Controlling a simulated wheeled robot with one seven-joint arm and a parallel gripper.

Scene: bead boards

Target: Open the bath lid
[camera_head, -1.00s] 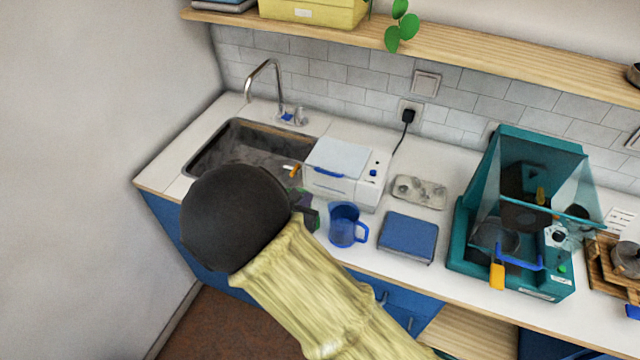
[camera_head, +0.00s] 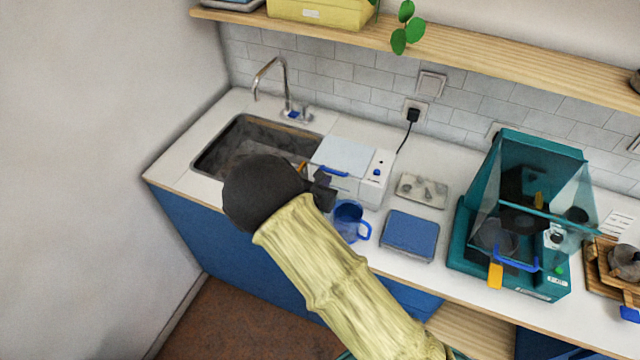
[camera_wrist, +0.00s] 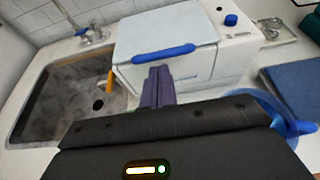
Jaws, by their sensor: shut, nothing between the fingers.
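The bath (camera_head: 352,185) is a white box with a pale grey lid (camera_head: 345,156) and a blue handle (camera_head: 329,172) along the lid's front edge. The lid lies flat and closed. In the wrist view the lid (camera_wrist: 165,32) and its blue handle (camera_wrist: 163,54) are just beyond my gripper (camera_wrist: 157,72). Its purple fingers are shut and empty, pointing at the bath's front just under the handle; I cannot tell whether they touch it. In the head view my gripper (camera_head: 322,186) is partly hidden by my dark wrist.
The sink (camera_head: 225,150) with a tap (camera_head: 270,75) is left of the bath. A blue jug (camera_head: 349,222) stands close in front. A small tray (camera_head: 422,190), a blue pad (camera_head: 409,235) and a teal machine (camera_head: 470,230) are to the right.

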